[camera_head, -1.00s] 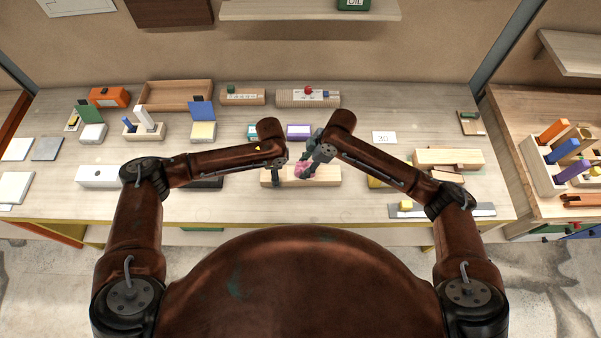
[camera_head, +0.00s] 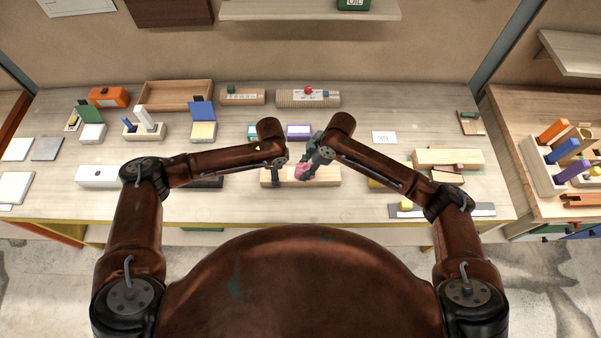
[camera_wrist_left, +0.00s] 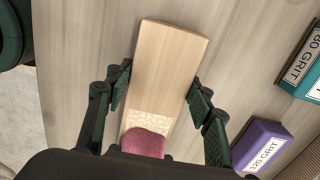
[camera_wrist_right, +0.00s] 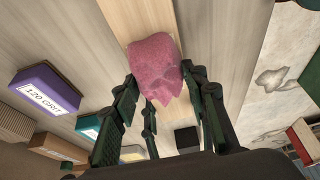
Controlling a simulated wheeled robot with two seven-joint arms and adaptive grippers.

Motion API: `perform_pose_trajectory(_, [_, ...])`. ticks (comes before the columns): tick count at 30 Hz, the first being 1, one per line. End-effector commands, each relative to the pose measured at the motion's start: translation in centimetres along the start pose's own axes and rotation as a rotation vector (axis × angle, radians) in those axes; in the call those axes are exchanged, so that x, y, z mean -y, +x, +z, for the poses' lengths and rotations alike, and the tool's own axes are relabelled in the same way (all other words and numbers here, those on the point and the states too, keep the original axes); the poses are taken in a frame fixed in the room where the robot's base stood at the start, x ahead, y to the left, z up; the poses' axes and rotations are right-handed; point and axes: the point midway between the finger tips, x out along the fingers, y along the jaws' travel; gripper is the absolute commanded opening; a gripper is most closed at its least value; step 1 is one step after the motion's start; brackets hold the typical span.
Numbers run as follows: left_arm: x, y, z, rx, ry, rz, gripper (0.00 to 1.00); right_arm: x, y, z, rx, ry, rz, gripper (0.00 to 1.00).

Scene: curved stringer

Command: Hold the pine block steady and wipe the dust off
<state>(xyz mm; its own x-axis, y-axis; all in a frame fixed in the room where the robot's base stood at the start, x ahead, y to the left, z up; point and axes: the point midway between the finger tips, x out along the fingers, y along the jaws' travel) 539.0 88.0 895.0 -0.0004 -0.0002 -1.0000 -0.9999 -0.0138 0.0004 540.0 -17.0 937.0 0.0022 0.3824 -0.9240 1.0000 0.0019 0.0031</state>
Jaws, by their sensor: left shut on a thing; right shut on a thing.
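The pine block (camera_head: 328,175) lies flat near the front middle of the table. It also shows in the left wrist view (camera_wrist_left: 170,65) and the right wrist view (camera_wrist_right: 138,18). My left gripper (camera_head: 276,178) is shut across the block's left part, one finger on each long side. A pink cloth (camera_wrist_right: 155,65) is held in my right gripper (camera_head: 307,166) on the block's top. In the left wrist view, a pale speckled dust patch (camera_wrist_left: 150,118) lies beside the pink cloth (camera_wrist_left: 143,142). The surface under the cloth is hidden.
A purple 120 grit box (camera_head: 298,131) and a teal 80 grit box (camera_head: 252,131) stand behind the block. A dark thing (camera_head: 206,183) lies left of it. A pale wood block (camera_head: 448,158) and a metal strip (camera_head: 470,210) lie to the right.

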Motion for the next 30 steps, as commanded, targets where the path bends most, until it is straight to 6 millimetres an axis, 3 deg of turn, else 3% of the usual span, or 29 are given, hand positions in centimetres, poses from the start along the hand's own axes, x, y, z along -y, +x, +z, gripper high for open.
perform_pose_trajectory(19, [0.0,0.0,0.0,0.000,0.000,0.001,0.26,0.0,0.9,-2.8,-0.001,0.000,0.000,0.21])
perform_pose_trajectory(30, [0.0,0.0,0.0,0.000,0.000,0.001,0.26,0.0,0.9,-2.8,0.000,0.001,0.000,0.21])
